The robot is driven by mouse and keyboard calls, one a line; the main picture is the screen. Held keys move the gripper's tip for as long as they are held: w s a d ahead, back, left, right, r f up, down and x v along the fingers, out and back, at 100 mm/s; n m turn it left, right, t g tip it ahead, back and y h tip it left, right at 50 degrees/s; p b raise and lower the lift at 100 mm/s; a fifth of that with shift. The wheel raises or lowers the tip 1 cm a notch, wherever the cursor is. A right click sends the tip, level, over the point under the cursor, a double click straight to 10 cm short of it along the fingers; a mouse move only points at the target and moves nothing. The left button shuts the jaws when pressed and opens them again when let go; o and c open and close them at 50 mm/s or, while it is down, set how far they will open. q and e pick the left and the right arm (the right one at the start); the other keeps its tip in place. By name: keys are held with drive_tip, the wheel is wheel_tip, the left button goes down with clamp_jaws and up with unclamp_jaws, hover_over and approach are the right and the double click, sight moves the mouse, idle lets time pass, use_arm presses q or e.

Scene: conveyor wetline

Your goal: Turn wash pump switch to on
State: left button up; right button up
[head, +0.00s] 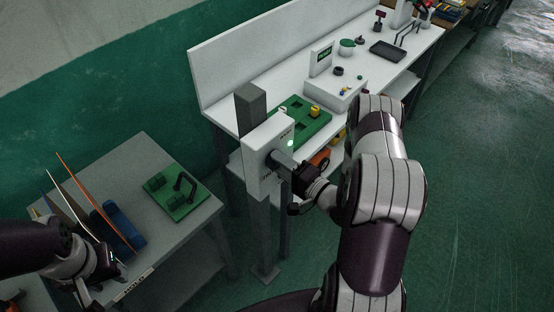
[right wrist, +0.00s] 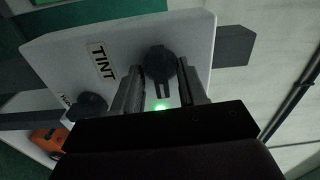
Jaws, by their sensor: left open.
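The white switch box (head: 265,145) stands on a grey post. In the right wrist view the box (right wrist: 60,50) shows a label reading TINT and two dark knobs. One knob (right wrist: 160,65) shows between the fingers of my right gripper (right wrist: 162,95), beside a lit green lamp (right wrist: 161,107). The other knob (right wrist: 88,106) is left of the fingers, by a partly hidden label. My right gripper (head: 285,164) is at the box front, fingers apart; contact cannot be told. My left gripper (head: 116,268) is open and empty over the left table.
The grey left table (head: 150,150) holds a green block with a black handle (head: 178,195) and a blue rack (head: 115,228) with thin upright sheets. Behind the box, a white bench (head: 225,95) carries a green tray (head: 318,127) and small items. Open floor lies right.

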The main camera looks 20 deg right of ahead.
drive_tip(key=shift+s, duration=0.1)
drive_tip(key=v, duration=0.7)
drive_tip(key=shift+p, duration=0.45)
